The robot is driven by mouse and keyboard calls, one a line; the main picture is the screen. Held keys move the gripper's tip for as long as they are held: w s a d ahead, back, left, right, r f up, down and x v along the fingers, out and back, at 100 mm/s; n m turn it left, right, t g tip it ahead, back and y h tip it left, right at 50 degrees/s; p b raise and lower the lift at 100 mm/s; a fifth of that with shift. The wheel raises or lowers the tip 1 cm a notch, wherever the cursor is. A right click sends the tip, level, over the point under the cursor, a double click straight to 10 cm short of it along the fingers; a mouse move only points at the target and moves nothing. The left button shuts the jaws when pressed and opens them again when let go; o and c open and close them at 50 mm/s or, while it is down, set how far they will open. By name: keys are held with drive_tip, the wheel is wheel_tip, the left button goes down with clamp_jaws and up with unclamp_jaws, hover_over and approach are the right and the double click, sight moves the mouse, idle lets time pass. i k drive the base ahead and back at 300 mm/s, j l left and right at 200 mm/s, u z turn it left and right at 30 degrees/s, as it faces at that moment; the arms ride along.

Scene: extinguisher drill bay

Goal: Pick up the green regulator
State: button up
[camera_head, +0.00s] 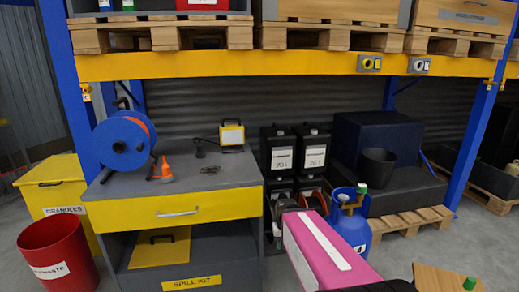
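A small green piece (361,188) sits at the top of a blue gas cylinder (352,230), which stands upright on the floor right of centre. A second small green piece (469,283) rests on a light wooden surface (440,281) at the bottom right edge. Both are too small to tell for sure which is the green regulator. I cannot make out my gripper or its fingertips in this view.
A grey workbench (226,174) with a yellow drawer (170,211) carries a blue cable reel (123,141), an orange tool and a yellow lamp (232,135). Black canisters (279,150), a black bucket (377,167) and a pallet (412,220) stand behind the cylinder. A red bin (57,255) stands left.

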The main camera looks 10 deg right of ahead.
sight(362, 187)
drive_tip(key=j+z, duration=0.1)
drive_tip(key=z, duration=0.4)
drive_tip(key=j+z, duration=0.1)
drive_tip(key=z, duration=0.35)
drive_tip(key=i+j+z, duration=0.1)
drive_tip(key=z, duration=0.35)
drive_tip(key=i+j+z, duration=0.1)
drive_tip(key=z, duration=0.35)
drive_tip(key=j+z, duration=0.3)
drive_tip(key=z, duration=0.15)
drive_tip(key=i+j, duration=0.15)
drive_tip(key=j, duration=0.1)
